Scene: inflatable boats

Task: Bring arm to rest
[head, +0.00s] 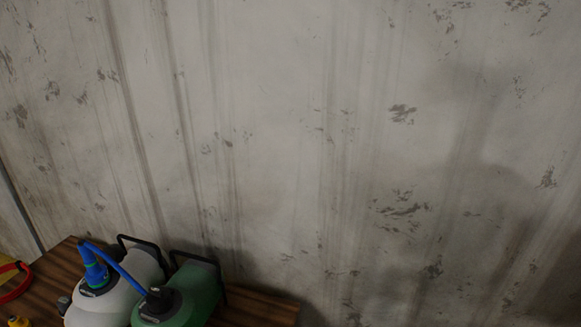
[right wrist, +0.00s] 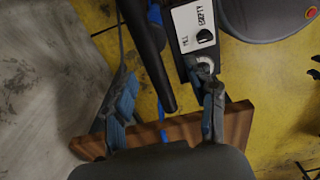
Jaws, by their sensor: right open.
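My right gripper (right wrist: 168,98) shows in the right wrist view with its two blue-padded fingers spread apart. It is open. A dark bar runs down between the fingers in the picture, and I cannot tell whether anything touches them. Neither gripper shows in the head view, and my left gripper is in no frame.
In the head view, a white canister (head: 112,286) and a green canister (head: 192,293), joined by a blue hose (head: 120,268), stand on a wooden table (head: 262,308). A red loop (head: 18,290) lies left. A stained wall (head: 330,130) rises behind. Yellow floor (right wrist: 258,82) shows below.

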